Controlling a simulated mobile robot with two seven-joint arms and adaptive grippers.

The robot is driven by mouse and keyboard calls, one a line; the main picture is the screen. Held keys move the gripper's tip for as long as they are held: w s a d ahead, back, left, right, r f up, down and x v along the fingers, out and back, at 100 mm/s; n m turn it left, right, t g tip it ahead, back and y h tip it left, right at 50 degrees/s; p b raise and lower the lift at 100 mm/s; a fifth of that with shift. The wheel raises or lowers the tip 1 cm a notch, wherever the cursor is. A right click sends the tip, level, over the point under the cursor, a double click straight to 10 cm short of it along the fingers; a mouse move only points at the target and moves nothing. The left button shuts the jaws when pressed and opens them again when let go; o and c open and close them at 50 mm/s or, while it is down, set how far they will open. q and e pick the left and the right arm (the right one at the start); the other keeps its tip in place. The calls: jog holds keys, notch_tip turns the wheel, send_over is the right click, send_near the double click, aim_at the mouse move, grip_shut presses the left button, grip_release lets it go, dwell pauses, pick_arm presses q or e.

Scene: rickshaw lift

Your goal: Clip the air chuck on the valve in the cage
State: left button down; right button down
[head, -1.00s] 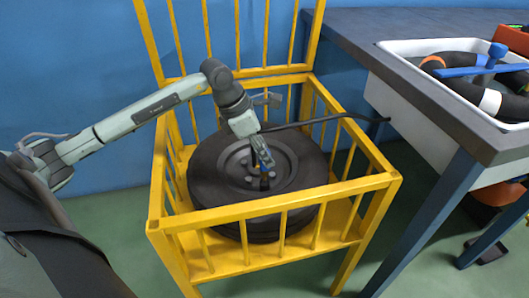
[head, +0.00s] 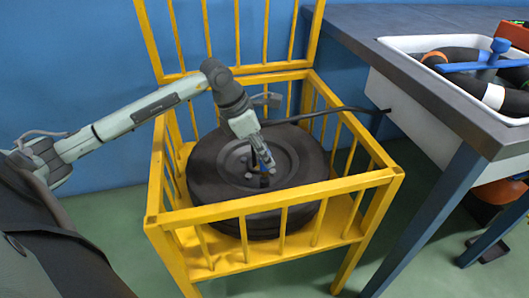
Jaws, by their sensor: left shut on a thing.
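A black wheel (head: 215,165) lies flat inside the yellow cage (head: 270,203). My left gripper (head: 262,166) reaches down over the middle of the wheel. It is shut on the air chuck (head: 268,164), of which a small blue part shows at the fingertips. A black hose (head: 325,114) runs from near the gripper over the cage's right side toward the bench. The valve is hidden or too small to tell apart under the fingertips, so I cannot tell if the chuck touches it. My right gripper is not in view.
A dark-topped bench (head: 410,75) with blue legs stands right of the cage. A white basin (head: 450,50) on it holds a black tube and a blue tool (head: 490,62). The cage's yellow rails surround the wheel. Green floor shows in front.

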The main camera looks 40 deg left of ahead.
pick_arm(q)
jog(key=shift+f+b, duration=0.45)
jog(key=shift+f, duration=0.05)
jog(key=shift+r, duration=0.25)
dwell(0.6)
jog(key=shift+r+p, duration=0.8)
jog(key=shift+r, duration=0.35)
jog(key=shift+f+b, duration=0.25)
jog(key=shift+b, duration=0.1)
dwell(0.9)
jog(key=shift+f+b, duration=1.15)
jog(key=shift+b, duration=0.15)
dwell(0.8)
jog(key=shift+r, duration=0.15)
dwell(0.4)
jog(key=shift+r+p, duration=0.8)
jog(key=shift+r, duration=0.35)
jog(key=shift+r, duration=0.1)
